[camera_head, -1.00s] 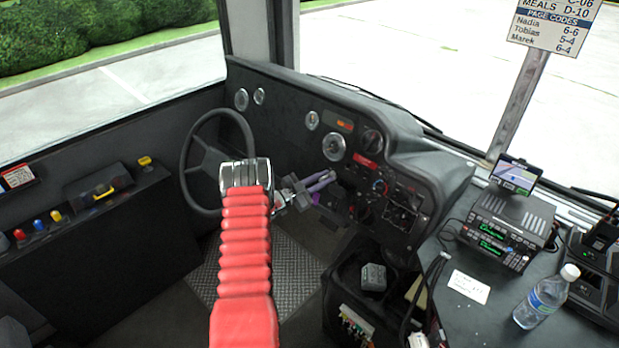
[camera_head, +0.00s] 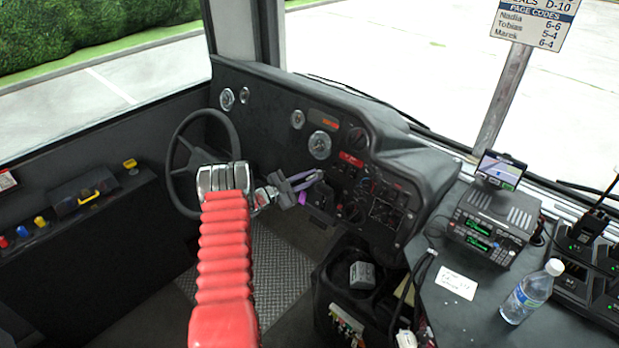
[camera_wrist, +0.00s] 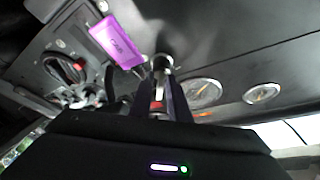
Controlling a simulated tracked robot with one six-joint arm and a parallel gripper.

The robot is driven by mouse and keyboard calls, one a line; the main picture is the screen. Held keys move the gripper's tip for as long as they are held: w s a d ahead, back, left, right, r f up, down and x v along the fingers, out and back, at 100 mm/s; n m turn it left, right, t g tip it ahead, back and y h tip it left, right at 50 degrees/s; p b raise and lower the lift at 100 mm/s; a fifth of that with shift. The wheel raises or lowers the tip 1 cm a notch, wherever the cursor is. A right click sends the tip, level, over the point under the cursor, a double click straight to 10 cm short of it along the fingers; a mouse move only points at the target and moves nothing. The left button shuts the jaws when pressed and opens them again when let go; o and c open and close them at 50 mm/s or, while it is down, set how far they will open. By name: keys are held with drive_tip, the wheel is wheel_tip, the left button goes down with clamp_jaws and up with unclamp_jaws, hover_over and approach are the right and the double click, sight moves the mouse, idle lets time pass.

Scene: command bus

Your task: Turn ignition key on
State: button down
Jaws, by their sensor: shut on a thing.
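My gripper (camera_head: 318,176) reaches the dashboard to the right of the steering wheel. In the wrist view my gripper (camera_wrist: 166,95) has its two dark fingers close together around a small metal piece, the ignition key (camera_wrist: 161,64), at the panel. A purple key tag (camera_wrist: 118,40) sits beside the key, up and to the left. The purple tag also shows in the head view (camera_head: 303,198), just below the fingers. The fingers hide most of the key and its lock, so the key's angle cannot be told.
The steering wheel (camera_head: 178,160) is left of my arm. Knobs and switches (camera_head: 385,205) crowd the panel to the right of my gripper. A radio unit (camera_head: 492,225) and a water bottle (camera_head: 532,290) stand on the right-hand counter.

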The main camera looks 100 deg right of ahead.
drive_tip(key=c, duration=2)
unclamp_jaws()
drive_tip(key=shift+w, duration=0.15)
drive_tip(key=shift+o, duration=0.4)
drive_tip(key=v, duration=1.3)
drive_tip(key=shift+w+a, duration=0.25)
drive_tip(key=shift+w, duration=0.05)
drive_tip(key=shift+w, duration=0.1)
